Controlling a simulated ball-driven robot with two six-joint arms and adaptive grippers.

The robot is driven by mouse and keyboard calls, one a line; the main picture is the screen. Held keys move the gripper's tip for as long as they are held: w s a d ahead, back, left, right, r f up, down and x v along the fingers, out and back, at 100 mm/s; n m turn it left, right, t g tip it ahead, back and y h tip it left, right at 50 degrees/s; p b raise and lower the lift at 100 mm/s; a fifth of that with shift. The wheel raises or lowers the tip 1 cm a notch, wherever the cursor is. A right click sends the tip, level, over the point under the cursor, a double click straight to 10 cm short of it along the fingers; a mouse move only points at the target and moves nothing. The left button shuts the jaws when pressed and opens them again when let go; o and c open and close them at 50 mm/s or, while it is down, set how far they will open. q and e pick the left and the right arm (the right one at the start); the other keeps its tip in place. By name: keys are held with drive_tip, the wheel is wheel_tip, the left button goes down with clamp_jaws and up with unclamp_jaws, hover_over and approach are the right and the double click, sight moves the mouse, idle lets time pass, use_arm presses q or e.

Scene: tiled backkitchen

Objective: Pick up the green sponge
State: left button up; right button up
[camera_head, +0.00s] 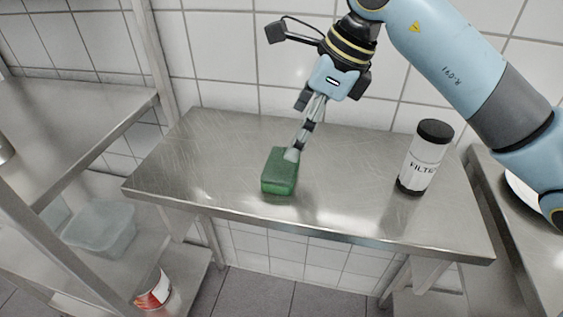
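The green sponge (279,178) is a block that lies on the steel table (210,160), left of its middle. My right gripper (292,154) comes down from above, its arm entering from the upper right. Its fingertips are at the back top edge of the sponge and overlap it in the picture. The fingers show almost edge-on, one behind the other, so I cannot tell whether they are open or closed on the sponge. My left gripper is out of view.
A white canister with a black lid (427,157), lettered "FILT...", stands on the table's right side. A metal shelf unit (75,110) is at the left, with a clear tub (101,228) and a red-white can (153,289) lower down. A tiled wall is behind the table.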

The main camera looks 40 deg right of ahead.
sight(282, 163)
drive_tip(key=x, duration=0.4)
drive_tip(key=shift+s+a, duration=0.1)
drive_tip(key=shift+a, duration=0.05)
drive_tip(key=shift+p+x, duration=0.45)
drive_tip(key=shift+x, duration=2.25)
drive_tip(key=c, duration=0.4)
